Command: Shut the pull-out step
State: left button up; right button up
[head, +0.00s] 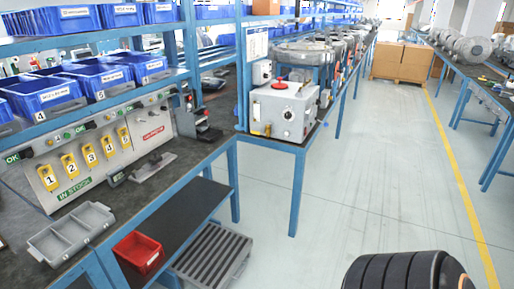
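The pull-out step looks to be the grey ribbed platform (212,252) low down under the blue-framed bench, in the lower left of the head view. It sticks out past the bench's front onto the floor. Its near end is partly hidden behind the red bin and the bench frame. Neither of my grippers shows in this view.
A red bin (139,252) sits beside the step, above its near end. A grey divided tray (70,232) lies on the bench top. A blue bench leg (233,181) stands behind the step. The floor (330,205) to the right is clear.

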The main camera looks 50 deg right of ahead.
aim_at(213, 257)
jog(key=l+z, duration=0.1)
jog(key=z, duration=1.4)
jog(key=i+l+u, duration=0.1)
jog(key=i+l, duration=0.5)
jog(key=l, duration=0.1)
